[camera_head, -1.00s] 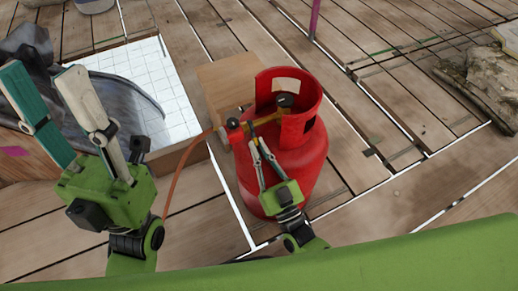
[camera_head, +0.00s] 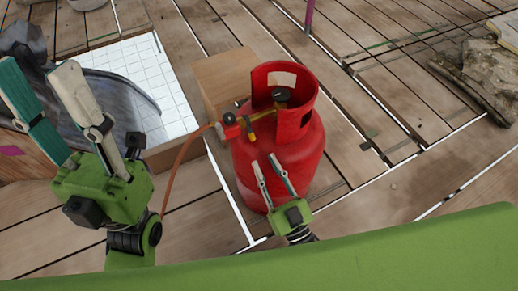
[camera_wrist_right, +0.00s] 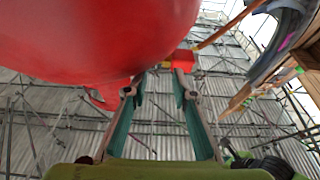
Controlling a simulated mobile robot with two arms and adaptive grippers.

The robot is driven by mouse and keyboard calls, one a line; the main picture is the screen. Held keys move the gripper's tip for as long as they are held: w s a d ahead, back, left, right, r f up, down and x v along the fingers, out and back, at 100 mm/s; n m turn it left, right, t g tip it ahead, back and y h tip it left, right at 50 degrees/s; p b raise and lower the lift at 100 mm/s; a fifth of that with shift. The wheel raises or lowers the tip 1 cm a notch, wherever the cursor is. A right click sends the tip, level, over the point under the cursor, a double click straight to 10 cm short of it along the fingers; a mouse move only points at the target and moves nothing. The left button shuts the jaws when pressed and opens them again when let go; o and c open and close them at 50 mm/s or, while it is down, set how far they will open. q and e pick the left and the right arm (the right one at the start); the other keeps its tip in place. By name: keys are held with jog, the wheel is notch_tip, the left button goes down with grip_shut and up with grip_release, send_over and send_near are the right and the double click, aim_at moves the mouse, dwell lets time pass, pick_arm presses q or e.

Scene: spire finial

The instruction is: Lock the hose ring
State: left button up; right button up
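The red gas cylinder (camera_head: 277,165) stands upright, with a cut-out collar (camera_head: 300,122) around a dark valve knob (camera_head: 281,95). A red regulator (camera_head: 229,127) with a yellow part (camera_head: 252,136) sits at the collar's left side, where the orange hose (camera_head: 176,172) joins. I cannot make out a separate hose ring. My right gripper (camera_head: 266,165) is open and empty in front of the cylinder, below the regulator. In the right wrist view the regulator (camera_wrist_right: 182,57) shows beyond the open fingers, with the cylinder (camera_wrist_right: 90,35) above. My left gripper (camera_head: 38,82) is open and empty at the left.
A wooden box (camera_head: 226,80) stands behind the cylinder. A white-tiled tray (camera_head: 180,117) lies at the left, with a dark curved sheet (camera_head: 120,98) over it. Rocks (camera_head: 480,85) lie at the far right. The plank floor right of the cylinder is mostly clear.

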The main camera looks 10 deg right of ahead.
jog(key=v, duration=0.5)
jog(key=shift+s, duration=0.1)
jog(key=shift+d, duration=0.1)
dwell(0.4)
